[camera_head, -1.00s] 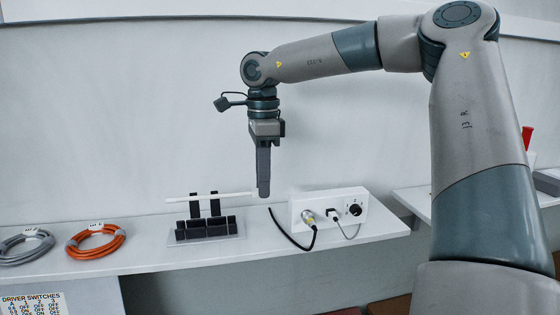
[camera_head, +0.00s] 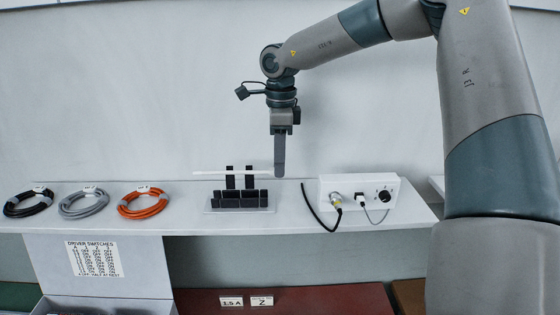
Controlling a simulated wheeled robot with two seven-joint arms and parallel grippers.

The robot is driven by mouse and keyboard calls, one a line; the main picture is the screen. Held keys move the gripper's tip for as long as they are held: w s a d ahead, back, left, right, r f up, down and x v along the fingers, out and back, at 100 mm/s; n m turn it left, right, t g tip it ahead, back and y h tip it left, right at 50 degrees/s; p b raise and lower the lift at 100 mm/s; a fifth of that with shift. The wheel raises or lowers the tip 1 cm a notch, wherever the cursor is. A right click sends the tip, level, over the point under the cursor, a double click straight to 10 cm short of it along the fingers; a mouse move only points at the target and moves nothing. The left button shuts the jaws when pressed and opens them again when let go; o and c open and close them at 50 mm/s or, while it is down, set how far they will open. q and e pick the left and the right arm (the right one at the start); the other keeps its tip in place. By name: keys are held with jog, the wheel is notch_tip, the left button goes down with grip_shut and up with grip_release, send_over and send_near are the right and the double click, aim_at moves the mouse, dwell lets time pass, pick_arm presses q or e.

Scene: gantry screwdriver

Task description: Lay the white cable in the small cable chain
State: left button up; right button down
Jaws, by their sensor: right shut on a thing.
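The white cable (camera_head: 210,173) is a thin, straight, level white length. My right gripper (camera_head: 279,174) points down at its right end and is shut on it. The small cable chain appears to be the row of black segments (camera_head: 240,199) on a pale plate, with two black uprights (camera_head: 229,178) behind. The cable crosses near the tops of the uprights in the picture. I cannot tell whether it touches them or passes in front or behind. My left gripper is out of view.
Coiled black (camera_head: 28,203), grey (camera_head: 84,202) and orange (camera_head: 144,202) cables lie on the shelf (camera_head: 180,220) at left. The shelf's front edge is close.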

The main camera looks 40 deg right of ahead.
jog(key=shift+f, duration=0.1)
jog(key=shift+f+b, duration=0.5)
jog(key=shift+f, duration=1.65)
jog(key=shift+f+b, duration=1.75)
jog(key=shift+b, duration=0.3)
jog(key=c, duration=1.6)
grip_release()
